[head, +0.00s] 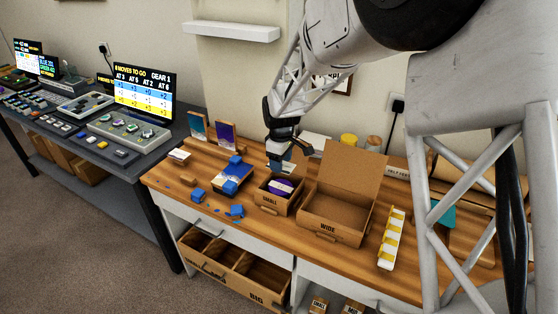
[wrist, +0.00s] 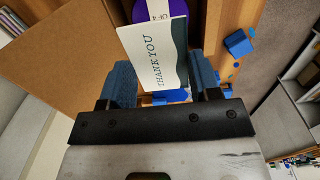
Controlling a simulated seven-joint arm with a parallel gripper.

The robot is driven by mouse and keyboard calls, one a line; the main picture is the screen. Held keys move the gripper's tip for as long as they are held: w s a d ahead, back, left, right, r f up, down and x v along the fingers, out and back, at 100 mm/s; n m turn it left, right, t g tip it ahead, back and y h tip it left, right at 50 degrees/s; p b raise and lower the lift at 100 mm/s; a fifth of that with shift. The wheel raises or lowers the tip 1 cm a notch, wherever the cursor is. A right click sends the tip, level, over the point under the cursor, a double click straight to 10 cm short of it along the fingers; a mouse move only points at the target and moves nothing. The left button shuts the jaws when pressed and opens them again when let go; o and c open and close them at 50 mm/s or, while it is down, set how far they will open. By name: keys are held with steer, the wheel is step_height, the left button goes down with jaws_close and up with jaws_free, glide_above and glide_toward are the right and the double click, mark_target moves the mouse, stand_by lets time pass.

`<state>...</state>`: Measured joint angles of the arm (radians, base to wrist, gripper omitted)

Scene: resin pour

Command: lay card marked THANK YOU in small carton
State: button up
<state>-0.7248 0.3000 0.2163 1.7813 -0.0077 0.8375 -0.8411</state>
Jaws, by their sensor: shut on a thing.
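My gripper (head: 284,168) is above the small carton (head: 268,203), pointing down. In the wrist view my gripper (wrist: 162,82) is shut on the card marked THANK YOU (wrist: 152,58), a white card with a dark teal edge, held between the two blue fingers. In the head view the card is small and partly hidden by the fingers. The small carton is open and holds a round purple thing (head: 280,187) with a pale label; the purple thing also shows beyond the card in the wrist view (wrist: 178,8). The card appears above the carton, apart from its floor.
The wide carton (head: 330,224) stands open and empty to the right, its lid (head: 350,171) raised. Blue pieces (head: 198,195) and a dark blue box (head: 238,177) lie to the left. A white and yellow rack (head: 391,240) stands further right.

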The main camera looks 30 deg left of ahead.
mark_target(281, 186)
steer(key=shift+f, duration=0.2)
steer(key=shift+f, duration=3.85)
steer(key=o, duration=0.8)
steer(key=shift+r, duration=0.15)
steer(key=shift+r, duration=3.8)
